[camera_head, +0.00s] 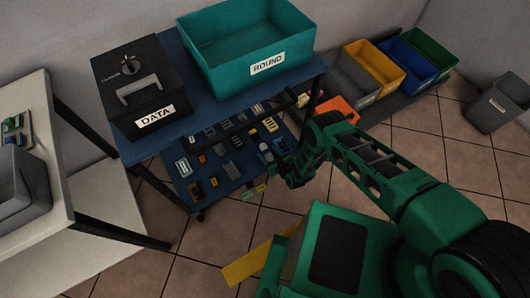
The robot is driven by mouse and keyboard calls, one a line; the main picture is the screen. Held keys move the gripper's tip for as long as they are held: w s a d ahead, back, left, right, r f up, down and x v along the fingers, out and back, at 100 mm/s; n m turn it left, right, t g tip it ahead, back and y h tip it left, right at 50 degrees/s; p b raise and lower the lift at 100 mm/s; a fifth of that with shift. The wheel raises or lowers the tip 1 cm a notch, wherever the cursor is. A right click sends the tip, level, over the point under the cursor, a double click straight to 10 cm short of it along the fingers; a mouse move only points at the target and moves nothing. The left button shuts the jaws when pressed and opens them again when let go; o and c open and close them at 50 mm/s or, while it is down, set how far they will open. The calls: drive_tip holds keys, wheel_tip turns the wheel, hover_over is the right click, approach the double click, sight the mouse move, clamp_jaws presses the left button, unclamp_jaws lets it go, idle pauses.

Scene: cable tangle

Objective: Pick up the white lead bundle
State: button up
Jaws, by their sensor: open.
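My gripper (287,172) is at the front right of the lower blue shelf (230,184), at the end of my green arm. It is open, but its fingertips are small and dark here. A small pale thing (264,147) lies on that shelf just left of my gripper. It may be the white lead bundle, but it is too small to be sure. I see no clear gap or contact between it and the fingers. My wrist hides part of the shelf's right end.
Several small parts crowd the lower shelf. Above it, the upper blue shelf (173,131) holds a black DATA box (135,85) and a teal ROUND bin (230,65). Coloured bins (373,66) stand behind right. A white table (52,170) is at left.

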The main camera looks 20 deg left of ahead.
drive_tip(key=c, duration=1.2)
